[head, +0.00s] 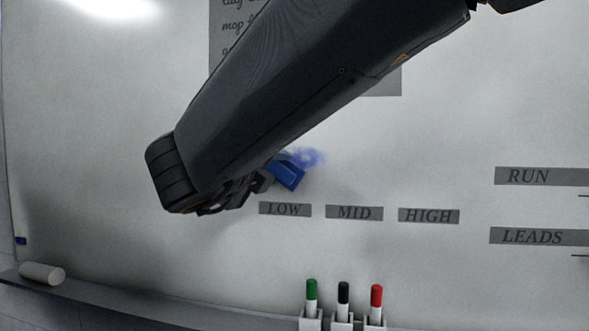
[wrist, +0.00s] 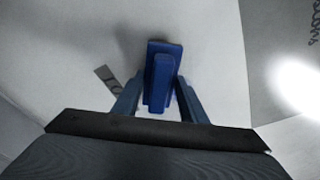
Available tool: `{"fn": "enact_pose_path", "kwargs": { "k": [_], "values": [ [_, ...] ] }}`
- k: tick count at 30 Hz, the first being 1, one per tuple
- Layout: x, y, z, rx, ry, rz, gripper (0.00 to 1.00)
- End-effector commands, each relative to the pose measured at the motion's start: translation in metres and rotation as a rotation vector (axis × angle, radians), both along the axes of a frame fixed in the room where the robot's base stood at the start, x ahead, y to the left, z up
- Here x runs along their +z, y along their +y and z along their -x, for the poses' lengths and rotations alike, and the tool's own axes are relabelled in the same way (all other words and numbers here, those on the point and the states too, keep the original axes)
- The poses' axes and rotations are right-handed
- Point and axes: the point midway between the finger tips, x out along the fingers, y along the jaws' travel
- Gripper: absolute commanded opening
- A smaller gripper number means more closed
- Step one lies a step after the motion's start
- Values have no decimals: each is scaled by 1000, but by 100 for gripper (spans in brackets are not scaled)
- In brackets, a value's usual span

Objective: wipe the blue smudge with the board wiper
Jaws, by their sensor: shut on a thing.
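The blue board wiper (head: 287,174) is held at the end of my arm, close to the whiteboard. In the wrist view the wiper (wrist: 161,70) sits between the two fingers of my gripper (wrist: 158,98), which is shut on it. The blue smudge (head: 308,157) is a hazy patch on the board, just right of and above the wiper in the head view. The wiper overlaps its lower left side, and part of the smudge may be hidden behind it. I cannot tell for certain whether the wiper touches the board. The smudge does not show in the wrist view.
Labels LOW (head: 285,209), MID (head: 354,213) and HIGH (head: 429,216) lie below the smudge. Green (head: 311,297), black (head: 343,300) and red (head: 376,299) markers stand in holders at the bottom. A ledge (head: 130,301) carries a white roll (head: 42,273). My arm covers part of a grey written panel (head: 229,45).

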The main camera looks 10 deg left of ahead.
Motion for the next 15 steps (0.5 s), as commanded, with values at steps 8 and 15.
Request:
{"fn": "enact_pose_path", "kwargs": {
  "k": [8, 15],
  "values": [
    [0, 0, -5, 0, 0, 0, 12],
    [0, -1, -10, -1, -1, -1, 12]
  ]
}}
